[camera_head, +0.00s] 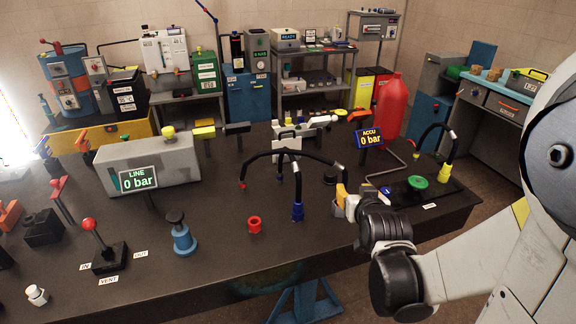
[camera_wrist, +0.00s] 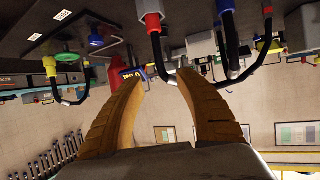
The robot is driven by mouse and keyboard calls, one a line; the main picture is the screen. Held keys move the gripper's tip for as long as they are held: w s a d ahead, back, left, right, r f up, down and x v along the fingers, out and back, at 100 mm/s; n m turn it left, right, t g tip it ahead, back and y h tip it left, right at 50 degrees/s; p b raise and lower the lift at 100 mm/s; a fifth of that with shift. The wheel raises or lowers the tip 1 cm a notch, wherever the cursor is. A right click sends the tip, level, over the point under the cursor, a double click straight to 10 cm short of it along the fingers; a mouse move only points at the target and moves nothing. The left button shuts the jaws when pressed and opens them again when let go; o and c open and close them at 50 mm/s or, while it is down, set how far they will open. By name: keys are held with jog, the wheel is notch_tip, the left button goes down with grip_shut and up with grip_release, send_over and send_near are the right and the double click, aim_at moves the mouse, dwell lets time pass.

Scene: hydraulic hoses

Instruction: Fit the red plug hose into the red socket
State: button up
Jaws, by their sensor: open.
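A red plug (camera_wrist: 152,20) with a light collar and a black hose shows in the upside-down wrist view, above and between my fingertips. The black hose (camera_head: 315,157) arches left in the head view to a small red end (camera_head: 242,185); its right end is hidden at my gripper. My gripper (camera_head: 342,197) is open, its two orange fingers (camera_wrist: 156,78) spread apart around the line of the hose. I cannot tell if they touch it. The red socket (camera_head: 254,224) is a short red ring on the dark table, left of my gripper and apart from it.
A blue hose fitting (camera_head: 297,211) stands between the red socket and my gripper. A green disc (camera_head: 418,183) and a yellow hose fitting (camera_head: 445,172) are to the right. A blue valve (camera_head: 182,237) stands left.

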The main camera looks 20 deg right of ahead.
aim_at(346, 180)
jog(key=b+x, duration=0.1)
jog(key=x, duration=0.4)
jog(key=shift+w+d+b, duration=0.15)
jog(key=shift+b, duration=0.25)
jog(key=b+x, duration=0.2)
jog(key=x, duration=0.3)
jog(key=shift+w+f, duration=0.2)
jog(key=shift+w, duration=0.15)
jog(key=shift+r, duration=0.1)
jog(key=shift+c, duration=0.8)
grip_shut()
